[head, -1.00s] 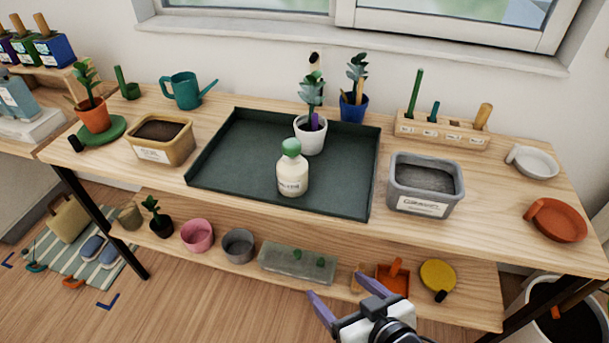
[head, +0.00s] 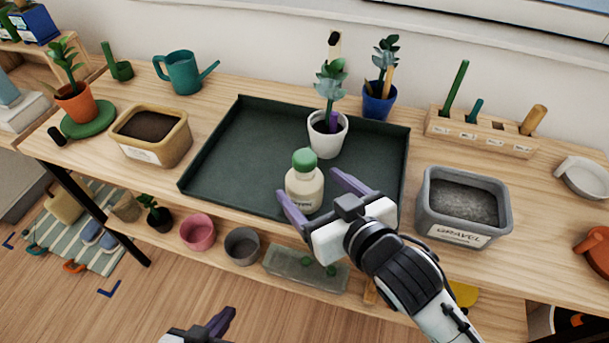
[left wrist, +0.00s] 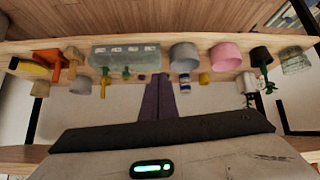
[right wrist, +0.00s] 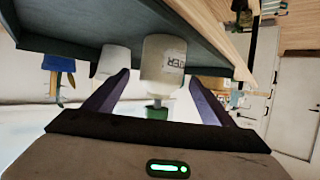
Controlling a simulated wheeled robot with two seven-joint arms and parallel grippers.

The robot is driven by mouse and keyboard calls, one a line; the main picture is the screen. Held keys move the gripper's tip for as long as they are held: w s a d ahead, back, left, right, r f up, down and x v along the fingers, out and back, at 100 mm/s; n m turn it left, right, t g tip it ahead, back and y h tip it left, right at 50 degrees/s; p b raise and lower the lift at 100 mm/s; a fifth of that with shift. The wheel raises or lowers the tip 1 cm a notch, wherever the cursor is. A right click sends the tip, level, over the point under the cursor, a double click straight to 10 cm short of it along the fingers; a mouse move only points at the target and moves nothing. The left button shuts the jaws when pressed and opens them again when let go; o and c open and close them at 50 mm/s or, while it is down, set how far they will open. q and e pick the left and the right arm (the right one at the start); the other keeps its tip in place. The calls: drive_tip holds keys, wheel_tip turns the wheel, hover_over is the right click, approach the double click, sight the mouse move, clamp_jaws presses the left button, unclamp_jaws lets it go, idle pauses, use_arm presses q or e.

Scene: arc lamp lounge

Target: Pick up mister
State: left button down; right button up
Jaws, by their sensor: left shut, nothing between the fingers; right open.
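The mister (head: 304,190) is a cream bottle with a green cap, upright in the dark green tray (head: 235,180) near its front edge. My right gripper (head: 309,183) is open at the mister, one finger to each side of it in the head view. In the right wrist view the mister (right wrist: 163,62) appears upside down between the fingertips, with part of its label showing; I cannot tell whether a finger touches it. My left gripper (head: 222,318) is shut and empty, low in front of the table; its closed fingers also show in the left wrist view (left wrist: 157,90).
A white pot with a plant (head: 326,136) stands behind the mister in the tray. A grey gravel bin (head: 462,205) is right of the tray and a tan soil bin (head: 150,135) left. The tray's left part is clear. A lower shelf holds pots (head: 197,231).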

drive_tip(key=shift+x, duration=0.95)
drive_tip(key=x, duration=0.5)
drive_tip(key=shift+w+a+f, duration=0.15)
drive_tip(key=shift+w+a, duration=0.05)
drive_tip(key=shift+a, duration=0.1)
drive_tip(key=c, duration=1.4)
